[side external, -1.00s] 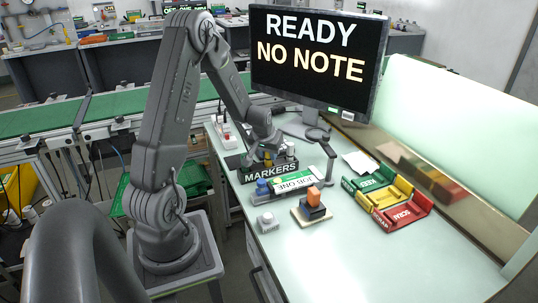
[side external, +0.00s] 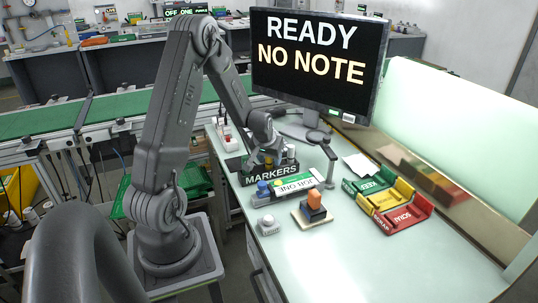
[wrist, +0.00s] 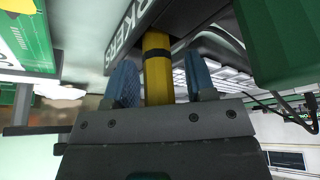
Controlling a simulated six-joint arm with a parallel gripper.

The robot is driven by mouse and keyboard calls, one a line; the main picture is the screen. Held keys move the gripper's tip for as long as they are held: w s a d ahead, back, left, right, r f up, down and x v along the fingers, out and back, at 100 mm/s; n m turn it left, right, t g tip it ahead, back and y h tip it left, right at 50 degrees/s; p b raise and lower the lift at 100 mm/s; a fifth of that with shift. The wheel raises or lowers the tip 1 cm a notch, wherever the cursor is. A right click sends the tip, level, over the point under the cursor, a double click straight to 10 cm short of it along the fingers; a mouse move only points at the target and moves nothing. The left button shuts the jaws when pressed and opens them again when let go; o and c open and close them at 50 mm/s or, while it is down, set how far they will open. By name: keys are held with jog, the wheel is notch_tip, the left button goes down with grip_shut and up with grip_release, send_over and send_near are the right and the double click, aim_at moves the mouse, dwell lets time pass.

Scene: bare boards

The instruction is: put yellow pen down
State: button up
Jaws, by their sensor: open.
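The yellow pen (wrist: 157,72) stands between my two blue finger pads in the wrist view, with a dark band near its upper visible part. Its far end meets the black holder lettered MARKERS (wrist: 128,38); how deep it sits there is hidden. My gripper (wrist: 162,82) is open around the pen, with gaps showing on both sides. In the side view my gripper (side external: 266,156) is low over the black MARKERS holder (side external: 271,174), among several markers, and the pen is mostly hidden there.
In front of the holder lies a JOB ONE board (side external: 295,184). A block with an orange top (side external: 314,200) and a grey button box (side external: 267,224) stand nearby. Green, yellow and red trays (side external: 403,215) are at right. The monitor (side external: 315,62) stands behind; the front of the table is clear.

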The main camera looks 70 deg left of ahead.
jog(key=s+d+r+m, duration=0.1)
jog(key=d+r, duration=0.4)
jog(key=r, duration=0.3)
jog(key=s+d+r+m, duration=0.1)
jog(key=s+d+r, duration=0.1)
jog(key=d+r, duration=0.5)
jog(key=s+d+r+m+h, duration=0.1)
jog(key=s+d+r+m, duration=0.1)
jog(key=d, duration=0.4)
jog(key=s+d+r+m+t+h, duration=0.1)
jog(key=s+d+r+m, duration=0.1)
jog(key=s+d, duration=0.3)
jog(key=s+d+r+m+t+h, duration=0.1)
jog(key=s+d+r+m, duration=0.2)
jog(key=d, duration=0.6)
jog(key=shift+s+r, duration=0.4)
jog(key=shift+s, duration=0.2)
jog(key=shift+c, duration=0.4)
